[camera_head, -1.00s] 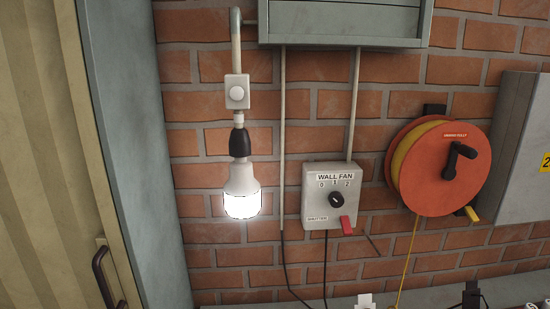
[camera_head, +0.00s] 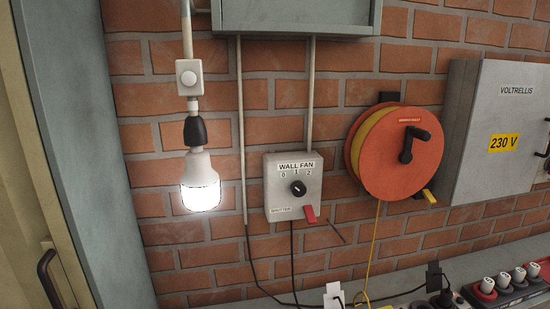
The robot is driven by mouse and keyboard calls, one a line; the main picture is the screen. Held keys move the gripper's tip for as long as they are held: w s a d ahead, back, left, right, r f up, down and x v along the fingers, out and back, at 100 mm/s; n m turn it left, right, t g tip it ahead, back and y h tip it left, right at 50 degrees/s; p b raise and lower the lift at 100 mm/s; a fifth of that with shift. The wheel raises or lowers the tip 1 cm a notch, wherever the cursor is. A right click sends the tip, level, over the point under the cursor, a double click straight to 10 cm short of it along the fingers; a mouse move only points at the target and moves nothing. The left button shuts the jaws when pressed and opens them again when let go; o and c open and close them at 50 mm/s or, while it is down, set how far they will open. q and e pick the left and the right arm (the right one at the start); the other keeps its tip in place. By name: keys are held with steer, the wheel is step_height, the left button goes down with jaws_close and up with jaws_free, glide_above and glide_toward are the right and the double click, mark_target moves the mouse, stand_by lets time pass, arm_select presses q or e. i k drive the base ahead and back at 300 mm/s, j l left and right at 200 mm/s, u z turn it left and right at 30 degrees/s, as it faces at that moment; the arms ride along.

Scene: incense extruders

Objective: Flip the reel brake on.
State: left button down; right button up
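The orange cable reel (camera_head: 385,170) hangs on the brick wall right of centre, with yellow cable wound behind its front disc. A black crank handle (camera_head: 412,143) sits on its face. A small yellow lever (camera_head: 429,197) sticks out at the reel's lower right edge, pointing down and to the right; it looks like the reel brake. Its mount is partly hidden behind the disc. Neither of my grippers is in view.
A grey wall fan box (camera_head: 281,212) with a black knob and red lever is left of the reel. A grey 230 V cabinet (camera_head: 480,110) is to the right. A lit bulb (camera_head: 200,185) hangs at left. Plugs and sockets (camera_head: 500,290) line the bottom right.

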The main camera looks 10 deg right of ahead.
mark_target(429, 198)
steer(key=z, duration=1.25)
